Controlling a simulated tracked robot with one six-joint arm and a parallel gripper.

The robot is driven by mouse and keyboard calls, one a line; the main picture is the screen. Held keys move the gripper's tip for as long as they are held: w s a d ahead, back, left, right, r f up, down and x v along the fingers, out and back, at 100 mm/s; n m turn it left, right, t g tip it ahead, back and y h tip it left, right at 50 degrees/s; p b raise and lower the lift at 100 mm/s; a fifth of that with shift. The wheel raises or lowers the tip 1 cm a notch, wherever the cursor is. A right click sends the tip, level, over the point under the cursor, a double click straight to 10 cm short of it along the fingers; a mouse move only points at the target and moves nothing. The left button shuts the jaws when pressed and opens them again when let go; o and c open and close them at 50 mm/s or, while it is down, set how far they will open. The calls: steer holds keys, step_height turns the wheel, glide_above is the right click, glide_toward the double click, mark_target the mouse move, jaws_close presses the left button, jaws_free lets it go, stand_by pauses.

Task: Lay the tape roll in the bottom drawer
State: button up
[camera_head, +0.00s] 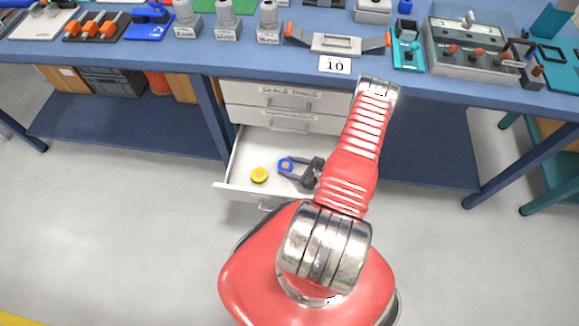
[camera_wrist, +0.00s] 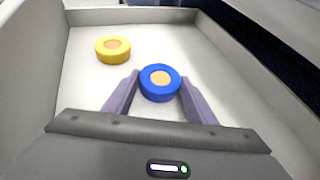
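A blue tape roll (camera_wrist: 160,83) with a tan core is between the two fingers of my gripper (camera_wrist: 160,84), inside the open bottom drawer (camera_head: 237,165). The fingers appear to touch it on both sides, and it lies flat. I cannot tell whether it rests on the drawer floor or hangs just above it. The blue roll also shows in the head view (camera_head: 285,164). A yellow tape roll (camera_wrist: 113,49) lies flat on the drawer floor, left of the blue one and apart from it. My arm covers the drawer's right part in the head view.
Closed drawers (camera_head: 270,96) sit above the open one, under the blue workbench (camera_head: 160,55). The drawer walls (camera_wrist: 28,75) rise around my gripper. White drawer floor is clear beyond and right of the blue roll. Tools and devices crowd the bench top.

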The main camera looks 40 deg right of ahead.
steer(key=o, duration=0.4)
steer(key=shift+s+a+f, duration=0.15)
steer(key=shift+a+f, duration=0.05)
steer(key=shift+a, duration=0.05)
steer(key=shift+r, duration=0.25)
steer(key=v, duration=1.2)
steer(key=shift+d+r, duration=0.15)
steer(key=shift+r, duration=0.05)
stand_by(0.4)
